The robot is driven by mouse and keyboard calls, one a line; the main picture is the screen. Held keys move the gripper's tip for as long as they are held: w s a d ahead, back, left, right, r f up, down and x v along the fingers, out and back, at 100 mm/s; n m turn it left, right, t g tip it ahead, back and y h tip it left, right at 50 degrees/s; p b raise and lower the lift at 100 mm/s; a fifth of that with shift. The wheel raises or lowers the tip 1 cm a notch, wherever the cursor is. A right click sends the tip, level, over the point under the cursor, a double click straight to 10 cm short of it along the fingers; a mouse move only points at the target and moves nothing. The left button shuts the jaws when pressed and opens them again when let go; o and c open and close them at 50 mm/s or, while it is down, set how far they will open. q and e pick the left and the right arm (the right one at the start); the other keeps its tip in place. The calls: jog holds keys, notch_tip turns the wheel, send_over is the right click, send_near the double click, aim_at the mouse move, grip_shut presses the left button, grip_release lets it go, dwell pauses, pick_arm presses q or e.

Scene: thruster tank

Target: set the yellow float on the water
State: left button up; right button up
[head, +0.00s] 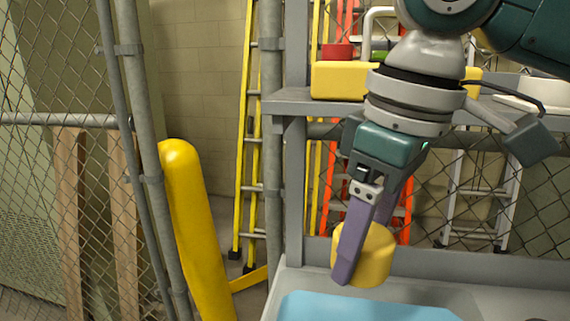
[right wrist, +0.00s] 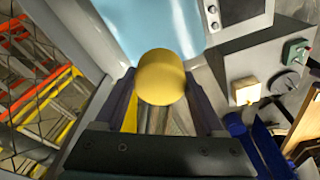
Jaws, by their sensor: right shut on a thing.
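My right gripper (head: 362,245) is shut on the yellow float (head: 376,257), a short yellow cylinder. The water (head: 360,309) is a light blue surface at the bottom of the head view. In the right wrist view the float (right wrist: 163,77) sits between the two fingers of my right gripper (right wrist: 165,100), with the water (right wrist: 155,28) beyond it. The float is apart from the water in the head view. My left gripper is not in view.
A grey shelf (head: 290,103) behind the tank holds a yellow bin (head: 340,80). A yellow bollard (head: 195,230) and chain-link fence stand to the left. In the right wrist view, a grey panel with a yellow block (right wrist: 246,91) and a green part (right wrist: 295,52) lies right of the water.

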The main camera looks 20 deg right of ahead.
jog(key=d+f+n+p, duration=0.1)
jog(key=f, duration=0.1)
jog(key=d+f+n, duration=0.1)
jog(key=f+n, duration=0.1)
jog(key=s+d+f+n+p, duration=0.1)
jog(key=f, duration=0.1)
jog(key=shift+d+n+g+p, duration=0.3)
jog(key=shift+n+p, duration=0.05)
jog(key=shift+n, duration=0.05)
pick_arm(q)
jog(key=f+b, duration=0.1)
jog(key=b, duration=0.2)
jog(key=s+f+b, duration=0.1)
jog(key=b, duration=0.2)
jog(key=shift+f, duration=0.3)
pick_arm(e)
jog(key=shift+n+y, duration=0.3)
jog(key=f, duration=0.6)
jog(key=shift+s+d, duration=0.15)
jog(key=shift+d, duration=0.15)
jog(key=shift+r, duration=0.1)
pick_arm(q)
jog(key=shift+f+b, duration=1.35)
pick_arm(e)
jog(key=shift+f, duration=3.05)
